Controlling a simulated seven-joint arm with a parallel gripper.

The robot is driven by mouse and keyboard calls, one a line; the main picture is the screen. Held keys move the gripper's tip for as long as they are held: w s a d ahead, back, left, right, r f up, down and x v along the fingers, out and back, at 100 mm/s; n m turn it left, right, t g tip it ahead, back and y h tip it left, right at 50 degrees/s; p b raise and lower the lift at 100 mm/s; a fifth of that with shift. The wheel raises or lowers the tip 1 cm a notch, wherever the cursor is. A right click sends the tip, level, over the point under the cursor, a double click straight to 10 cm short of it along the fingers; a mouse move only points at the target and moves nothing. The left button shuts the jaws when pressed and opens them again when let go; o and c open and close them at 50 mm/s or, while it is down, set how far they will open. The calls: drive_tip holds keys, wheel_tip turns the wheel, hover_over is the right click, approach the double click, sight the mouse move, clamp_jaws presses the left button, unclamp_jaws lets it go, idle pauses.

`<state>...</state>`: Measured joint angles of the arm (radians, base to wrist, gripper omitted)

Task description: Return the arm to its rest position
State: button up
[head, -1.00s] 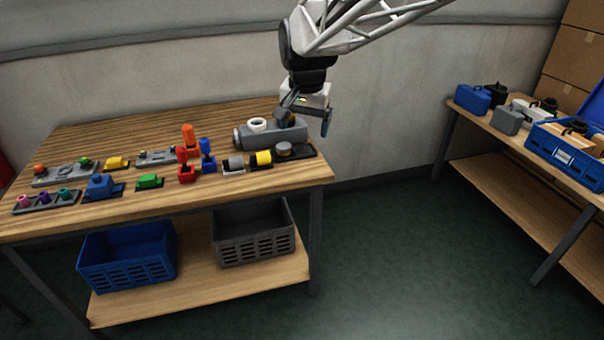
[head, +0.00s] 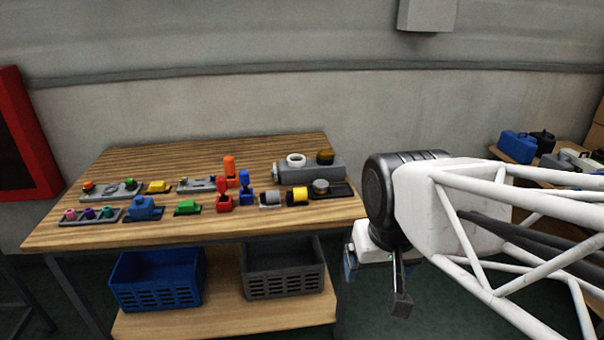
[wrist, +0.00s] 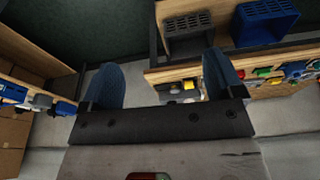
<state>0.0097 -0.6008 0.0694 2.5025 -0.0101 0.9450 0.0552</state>
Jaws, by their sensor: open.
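My gripper (head: 374,281) hangs in front of the wooden table's right end in the head view, clear of the tabletop and its objects. My white lattice arm reaches in from the right. In the wrist view my gripper (wrist: 162,88) shows two blue fingers set wide apart, with nothing held between them. The table (head: 120,240) shows beyond the fingers in the wrist view, upside down.
Several coloured parts stand on the table, with a grey block (head: 312,172) carrying a white ring (head: 296,160) at its right. A blue crate (head: 157,282) and a grey crate (head: 284,270) sit on the lower shelf. A second table with cases (head: 518,147) stands far right.

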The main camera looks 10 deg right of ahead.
drive_tip(key=shift+s+f, duration=0.25)
drive_tip(key=shift+s, duration=0.2)
drive_tip(key=shift+s+f, duration=0.2)
drive_tip(key=shift+s, duration=0.25)
